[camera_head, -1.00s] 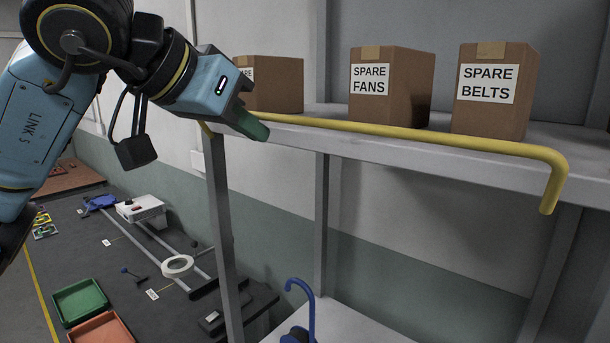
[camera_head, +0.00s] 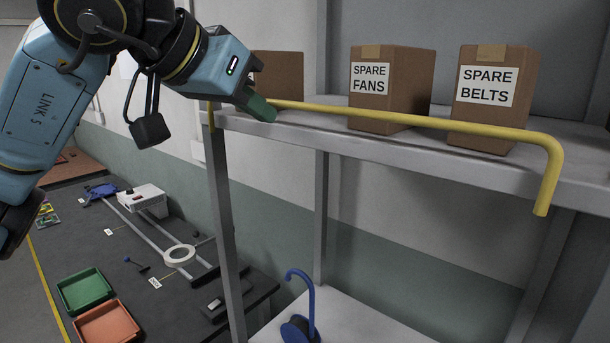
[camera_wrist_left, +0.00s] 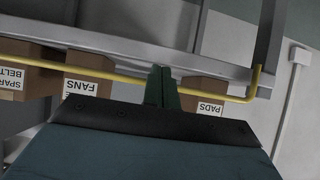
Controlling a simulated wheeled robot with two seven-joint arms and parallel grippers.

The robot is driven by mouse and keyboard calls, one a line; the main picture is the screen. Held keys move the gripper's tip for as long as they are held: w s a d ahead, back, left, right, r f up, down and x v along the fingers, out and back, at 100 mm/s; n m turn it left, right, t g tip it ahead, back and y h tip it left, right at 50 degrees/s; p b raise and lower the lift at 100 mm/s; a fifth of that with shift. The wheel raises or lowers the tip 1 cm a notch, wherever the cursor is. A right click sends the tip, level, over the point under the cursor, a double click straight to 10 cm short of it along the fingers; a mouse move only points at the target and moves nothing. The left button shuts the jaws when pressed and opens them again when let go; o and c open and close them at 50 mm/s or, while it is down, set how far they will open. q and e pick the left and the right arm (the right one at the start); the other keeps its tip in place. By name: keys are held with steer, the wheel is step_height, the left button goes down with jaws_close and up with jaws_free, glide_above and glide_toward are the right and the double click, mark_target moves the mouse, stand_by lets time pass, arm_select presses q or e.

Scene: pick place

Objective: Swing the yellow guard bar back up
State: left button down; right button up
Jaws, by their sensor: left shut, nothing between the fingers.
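The yellow guard bar (camera_head: 420,121) runs along the front of the upper shelf, just above its edge, in front of the cartons. Its right end bends down in a hook past the shelf edge, and its left end turns down near the left post. My left gripper (camera_head: 262,108) is shut, its green fingers at the left part of the bar. The wrist view shows the shut fingers (camera_wrist_left: 161,86) overlapping the bar (camera_wrist_left: 125,78); I cannot tell if they touch it. Nothing is between the fingers. My right gripper is not in view.
Cartons marked SPARE FANS (camera_head: 390,90) and SPARE BELTS (camera_head: 492,98) and a third carton (camera_head: 278,78) stand on the shelf (camera_head: 340,140). A blue hook (camera_head: 308,300) stands on the lower shelf. A dark bench (camera_head: 135,245) with trays is at left.

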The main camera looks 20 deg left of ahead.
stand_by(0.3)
arm_select(q)
steer(key=s+a+b, duration=0.1)
steer(key=s+a, duration=0.3)
steer(key=s, duration=0.5)
steer(key=shift+s+r, duration=0.2)
steer(key=shift+r, duration=0.25)
steer(key=shift+d, duration=0.1)
